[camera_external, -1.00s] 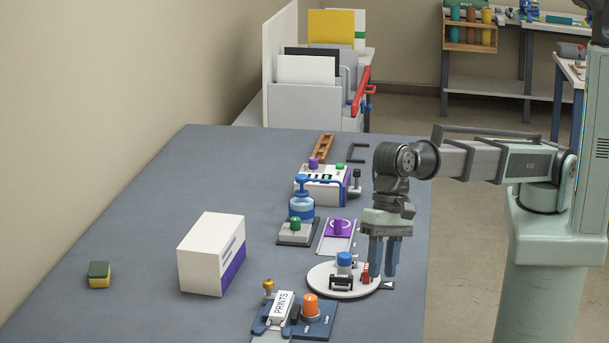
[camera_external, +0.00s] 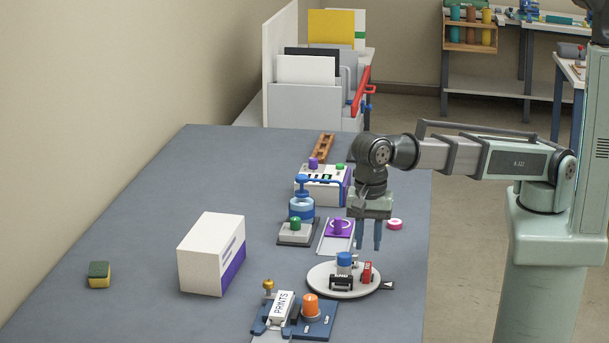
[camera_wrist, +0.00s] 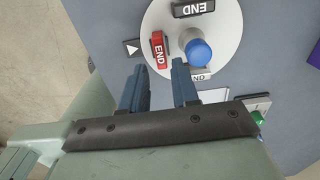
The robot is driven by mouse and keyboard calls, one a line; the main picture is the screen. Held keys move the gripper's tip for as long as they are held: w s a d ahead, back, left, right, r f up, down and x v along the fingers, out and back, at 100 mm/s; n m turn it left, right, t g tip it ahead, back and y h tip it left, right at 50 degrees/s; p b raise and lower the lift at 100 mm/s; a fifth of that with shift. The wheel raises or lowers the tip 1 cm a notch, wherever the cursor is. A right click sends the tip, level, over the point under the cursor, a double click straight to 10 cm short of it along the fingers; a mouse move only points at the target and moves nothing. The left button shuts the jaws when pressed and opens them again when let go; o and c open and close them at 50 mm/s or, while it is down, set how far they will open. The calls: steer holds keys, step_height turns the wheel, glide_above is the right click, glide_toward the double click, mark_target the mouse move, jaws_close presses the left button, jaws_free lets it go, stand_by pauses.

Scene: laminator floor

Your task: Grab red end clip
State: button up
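The red end clip (camera_external: 366,272) stands on the right part of a round white turntable (camera_external: 318,282). In the wrist view the red clip (camera_wrist: 160,47), marked END, lies just beyond my fingertips, left of a blue knob (camera_wrist: 198,52). A black END clip (camera_external: 341,282) stands at the turntable's front and shows at the top of the wrist view (camera_wrist: 193,8). Another END label, partly hidden, is near my right finger. My gripper (camera_external: 369,250) is open and empty, pointing down above and behind the turntable, apart from the clip.
A blue fixture labelled PRINTS (camera_external: 318,325) with an orange knob stands in front of the turntable. A purple-knobbed plate (camera_external: 328,245) and green-knobbed block (camera_external: 297,239) stand behind it. A white box (camera_external: 205,262) is at left. A pink ring (camera_external: 395,224) lies near the right edge.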

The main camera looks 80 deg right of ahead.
mark_target(368, 266)
steer(key=shift+d+f, duration=0.2)
steer(key=shift+f, duration=3.2)
jaws_close()
